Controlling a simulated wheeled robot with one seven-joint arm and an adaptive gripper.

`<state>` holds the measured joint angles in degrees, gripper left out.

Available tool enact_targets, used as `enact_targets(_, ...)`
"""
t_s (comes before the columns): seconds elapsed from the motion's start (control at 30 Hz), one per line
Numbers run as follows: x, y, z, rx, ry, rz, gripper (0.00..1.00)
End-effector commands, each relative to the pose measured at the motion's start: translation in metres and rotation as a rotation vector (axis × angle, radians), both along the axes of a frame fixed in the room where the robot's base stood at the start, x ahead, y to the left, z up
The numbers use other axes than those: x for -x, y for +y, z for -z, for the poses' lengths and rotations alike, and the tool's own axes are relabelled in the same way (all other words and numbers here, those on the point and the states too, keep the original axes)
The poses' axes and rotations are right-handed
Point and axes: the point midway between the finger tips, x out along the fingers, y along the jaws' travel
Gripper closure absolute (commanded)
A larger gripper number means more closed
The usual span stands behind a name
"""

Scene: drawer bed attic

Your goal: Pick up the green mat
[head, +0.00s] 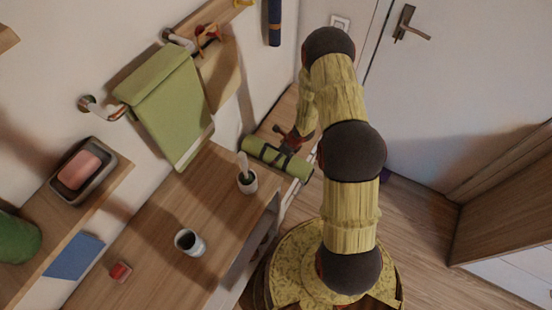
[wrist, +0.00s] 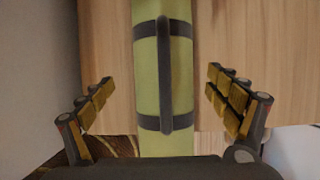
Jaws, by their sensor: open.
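The green mat (head: 292,165) is a rolled cylinder with dark straps and a dark carrying handle. It lies on the wooden surface at the far end, past the white cup, in the head view. In the wrist view the mat (wrist: 180,74) runs up and down through the middle. My gripper (wrist: 160,92) is open, with one finger on each side of the mat and a gap on both sides. In the head view my gripper (head: 292,140) is over the mat, partly hidden by my arm.
A white cup with a brush (head: 247,182) stands near the mat's left end. Another cup (head: 189,242) and a small red item (head: 120,271) sit on the counter (head: 150,215). A green towel (head: 165,105) hangs above. A wall (wrist: 38,75) is left in the wrist view.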

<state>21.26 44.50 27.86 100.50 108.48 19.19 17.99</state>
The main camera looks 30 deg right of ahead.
Motion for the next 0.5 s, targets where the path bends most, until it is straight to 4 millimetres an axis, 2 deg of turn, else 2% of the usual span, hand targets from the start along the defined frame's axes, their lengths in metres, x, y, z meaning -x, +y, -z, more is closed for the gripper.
enact_targets(0.1,-0.003,-0.002,0.021,-0.001,0.002,-0.001,0.11)
enact_targets(0.23,-0.009,0.0,0.036,-0.001,0.001,-0.003,0.11)
enact_targets(0.5,-0.012,0.002,0.043,0.001,0.0,-0.002,0.11)
